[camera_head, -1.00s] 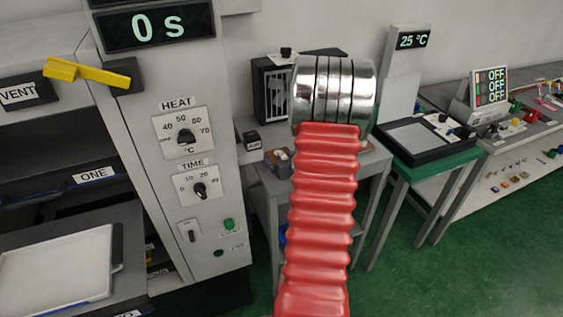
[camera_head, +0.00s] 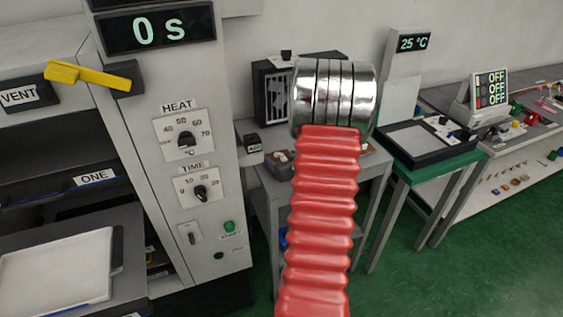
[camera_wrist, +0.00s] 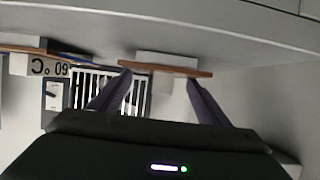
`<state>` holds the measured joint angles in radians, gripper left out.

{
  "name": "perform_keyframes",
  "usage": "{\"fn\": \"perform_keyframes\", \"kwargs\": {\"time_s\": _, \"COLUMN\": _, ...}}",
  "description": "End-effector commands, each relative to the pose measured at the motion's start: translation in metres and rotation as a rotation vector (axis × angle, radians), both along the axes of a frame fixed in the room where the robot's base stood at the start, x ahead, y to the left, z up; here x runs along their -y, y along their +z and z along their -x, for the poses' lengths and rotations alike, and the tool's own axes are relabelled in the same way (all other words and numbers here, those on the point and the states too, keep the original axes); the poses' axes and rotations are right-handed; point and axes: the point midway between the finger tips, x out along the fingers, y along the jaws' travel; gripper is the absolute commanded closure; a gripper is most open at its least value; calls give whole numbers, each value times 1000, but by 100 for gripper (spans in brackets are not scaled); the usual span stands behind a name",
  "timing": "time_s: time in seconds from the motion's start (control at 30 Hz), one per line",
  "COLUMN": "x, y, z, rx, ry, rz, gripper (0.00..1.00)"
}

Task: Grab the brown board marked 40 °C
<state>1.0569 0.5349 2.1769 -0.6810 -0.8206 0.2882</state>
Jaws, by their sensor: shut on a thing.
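My gripper (camera_wrist: 160,78) is shut on a thin brown board (camera_wrist: 168,70), seen edge-on between the tips of its two purple-grey fingers in the wrist view. A pale block shows against the board's upper side, and no marking on it can be read, so I cannot tell whether this is the 40 °C board. Another brown board (camera_wrist: 22,49) lies at the left, by an upside-down label, 60 °C (camera_wrist: 48,67). In the head view my gripper is hidden behind my red arm.
A small grey table (camera_head: 262,183) stands behind my arm, with a black slatted box (camera_head: 272,92) close by. A machine with HEAT and TIME dials (camera_head: 185,140) is at the left. A green table (camera_head: 425,160) is at the right, with open green floor before it.

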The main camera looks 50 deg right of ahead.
Motion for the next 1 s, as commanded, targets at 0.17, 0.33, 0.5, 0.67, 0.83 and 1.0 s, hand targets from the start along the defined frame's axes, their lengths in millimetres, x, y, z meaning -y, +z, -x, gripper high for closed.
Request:
{"fn": "perform_keyframes", "kwargs": {"time_s": 0.17, "x": 0, "y": 12, "z": 0, "rx": 0, "ry": 1, "rz": 3, "gripper": 54}}
{"fn": "perform_keyframes", "kwargs": {"time_s": 0.33, "x": 0, "y": 33, "z": 0, "rx": 1, "ry": 0, "rz": 4, "gripper": 54}}
{"fn": "perform_keyframes", "kwargs": {"time_s": 0.5, "x": 1, "y": 60, "z": 0, "rx": 3, "ry": 0, "rz": 5, "gripper": 54}}
{"fn": "perform_keyframes", "kwargs": {"time_s": 0.67, "x": 1, "y": 83, "z": 0, "rx": 2, "ry": 0, "rz": 5, "gripper": 54}}
{"fn": "perform_keyframes", "kwargs": {"time_s": 0.83, "x": 0, "y": 96, "z": 0, "rx": 1, "ry": 0, "rz": 2, "gripper": 54}}
{"fn": "perform_keyframes", "kwargs": {"time_s": 1.0, "x": 0, "y": 99, "z": 0, "rx": 0, "ry": -1, "rz": 0, "gripper": 54}}
